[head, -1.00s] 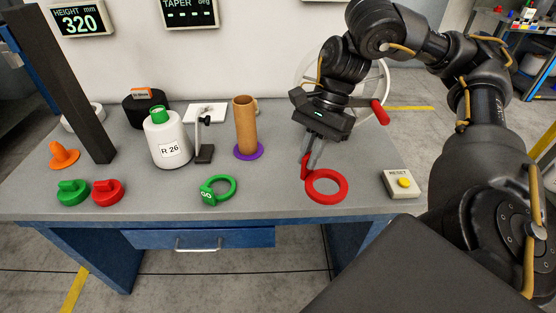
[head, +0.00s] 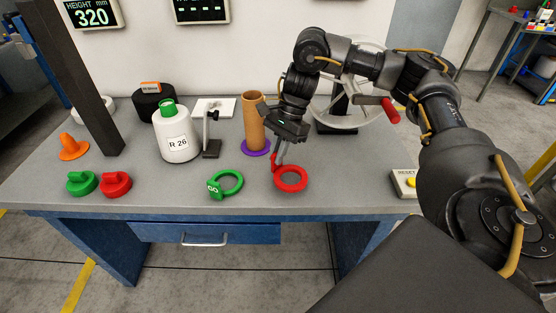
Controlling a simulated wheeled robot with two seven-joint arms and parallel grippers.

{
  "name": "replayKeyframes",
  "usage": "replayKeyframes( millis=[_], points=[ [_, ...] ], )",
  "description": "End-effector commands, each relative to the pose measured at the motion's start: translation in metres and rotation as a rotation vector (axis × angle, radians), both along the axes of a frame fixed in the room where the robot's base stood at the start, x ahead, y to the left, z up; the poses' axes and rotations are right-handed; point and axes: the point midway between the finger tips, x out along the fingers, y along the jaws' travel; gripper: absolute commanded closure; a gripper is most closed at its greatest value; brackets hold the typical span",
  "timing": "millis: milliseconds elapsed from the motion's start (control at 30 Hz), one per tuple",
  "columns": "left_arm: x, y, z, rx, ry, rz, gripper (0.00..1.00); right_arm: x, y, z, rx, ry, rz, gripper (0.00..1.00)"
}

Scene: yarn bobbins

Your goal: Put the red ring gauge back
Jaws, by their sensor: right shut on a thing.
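The red ring gauge (head: 291,187) is in the head view near the front of the grey bench, with its handle at its upper left. My right gripper (head: 279,160) points down and is shut on that handle. The ring is at or just above the bench top; I cannot tell which. The green ring gauge (head: 232,190), with a tag marked GO, lies to its left, apart from it. My left gripper is not in view.
A brown tube (head: 254,120) stands on a purple base (head: 256,147) just behind my right gripper. A white bobbin (head: 178,137) marked R 26, red (head: 116,184) and green (head: 82,183) knobs and an orange cone (head: 73,147) stand left. A RESET box (head: 405,184) is right.

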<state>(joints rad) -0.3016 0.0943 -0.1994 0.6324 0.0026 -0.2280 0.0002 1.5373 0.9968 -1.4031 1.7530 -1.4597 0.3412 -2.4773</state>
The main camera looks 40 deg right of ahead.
Motion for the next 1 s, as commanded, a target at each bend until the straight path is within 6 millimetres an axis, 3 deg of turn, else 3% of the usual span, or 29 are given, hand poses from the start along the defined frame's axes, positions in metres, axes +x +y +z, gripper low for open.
replayKeyframes(
  millis=[200, 633, 667, 800, 1000],
  points=[
    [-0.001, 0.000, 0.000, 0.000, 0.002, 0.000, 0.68, -0.002, 0.000, -0.026, 0.001, 0.004, 0.001, 1.00],
    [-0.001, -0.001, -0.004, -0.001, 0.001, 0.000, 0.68, -0.002, 0.000, -0.032, 0.001, 0.002, 0.001, 1.00],
    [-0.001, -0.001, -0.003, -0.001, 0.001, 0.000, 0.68, -0.002, 0.000, -0.031, 0.000, 0.002, 0.001, 0.87],
    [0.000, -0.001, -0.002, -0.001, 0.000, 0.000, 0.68, -0.002, 0.000, -0.030, 0.000, 0.002, 0.001, 0.68],
    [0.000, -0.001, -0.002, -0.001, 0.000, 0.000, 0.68, -0.002, 0.000, -0.030, 0.000, 0.002, 0.001, 0.68]
  ],
)
